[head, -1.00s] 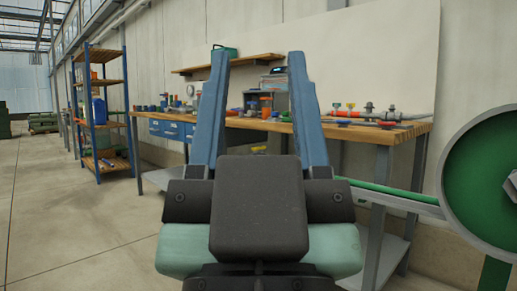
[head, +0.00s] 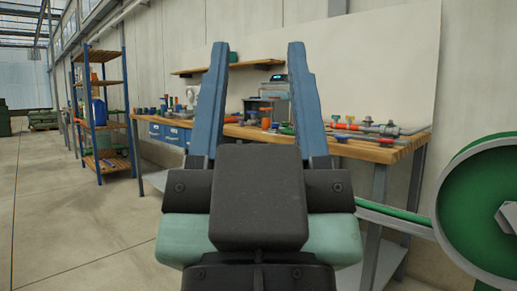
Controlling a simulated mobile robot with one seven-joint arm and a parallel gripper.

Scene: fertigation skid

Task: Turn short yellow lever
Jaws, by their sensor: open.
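My gripper (head: 257,46) is open and empty, its two blue fingers pointing up and away in the middle of the head view. It is apart from the workbench (head: 385,150) behind it. Small pipe fittings and valves (head: 367,124) lie on the right part of the bench top, some with coloured handles. My fingers and wrist hide part of the bench.
A green reel (head: 475,205) stands close at the right. A shelving rack (head: 104,162) stands at the left. Blue drawers (head: 166,130) hang under the bench, and a wall shelf (head: 250,65) is above it. The floor (head: 75,220) at the left is clear.

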